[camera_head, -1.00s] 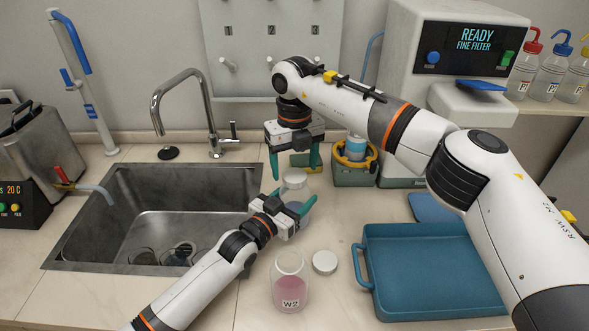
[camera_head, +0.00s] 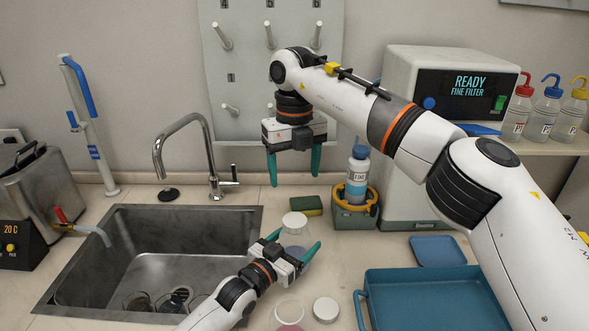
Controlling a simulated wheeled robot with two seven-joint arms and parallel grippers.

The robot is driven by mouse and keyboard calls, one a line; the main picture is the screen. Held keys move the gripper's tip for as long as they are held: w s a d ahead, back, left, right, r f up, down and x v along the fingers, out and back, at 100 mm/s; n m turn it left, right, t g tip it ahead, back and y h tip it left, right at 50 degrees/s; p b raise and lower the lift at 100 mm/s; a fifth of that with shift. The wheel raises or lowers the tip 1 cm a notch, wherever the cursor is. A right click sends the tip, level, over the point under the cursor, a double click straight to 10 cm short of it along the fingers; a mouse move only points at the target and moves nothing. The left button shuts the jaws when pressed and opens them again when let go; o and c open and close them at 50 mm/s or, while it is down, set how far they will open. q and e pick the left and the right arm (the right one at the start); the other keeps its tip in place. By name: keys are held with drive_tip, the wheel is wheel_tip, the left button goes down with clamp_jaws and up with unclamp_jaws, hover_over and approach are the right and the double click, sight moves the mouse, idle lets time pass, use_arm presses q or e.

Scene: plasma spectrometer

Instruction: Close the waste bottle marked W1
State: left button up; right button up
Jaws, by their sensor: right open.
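A clear bottle (camera_head: 296,240) with bluish contents stands on the counter right of the sink, its label hidden by my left gripper. A white cap (camera_head: 294,220) sits on its mouth; I cannot tell whether it is tight. My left gripper (camera_head: 291,249) has one finger on each side of this bottle and appears shut on it. My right gripper (camera_head: 294,165) is open and empty, pointing down, above the cap and apart from it. A second bottle (camera_head: 289,313), W2 by its earlier-seen label, stands open in front with pink contents.
A loose white cap (camera_head: 326,309) lies beside the second bottle. A blue tray (camera_head: 430,285) is at the right and the sink (camera_head: 150,255) at the left. A sponge (camera_head: 308,205) and a bottle in a yellow-rimmed holder (camera_head: 357,205) stand behind.

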use_arm(q)
drive_tip(key=shift+o, duration=0.7)
drive_tip(key=shift+s+a, duration=0.15)
drive_tip(key=shift+s, duration=0.05)
drive_tip(key=b+v, duration=0.1)
drive_tip(key=v, duration=1)
drive_tip(key=shift+s+a, duration=0.15)
drive_tip(key=shift+a, duration=0.05)
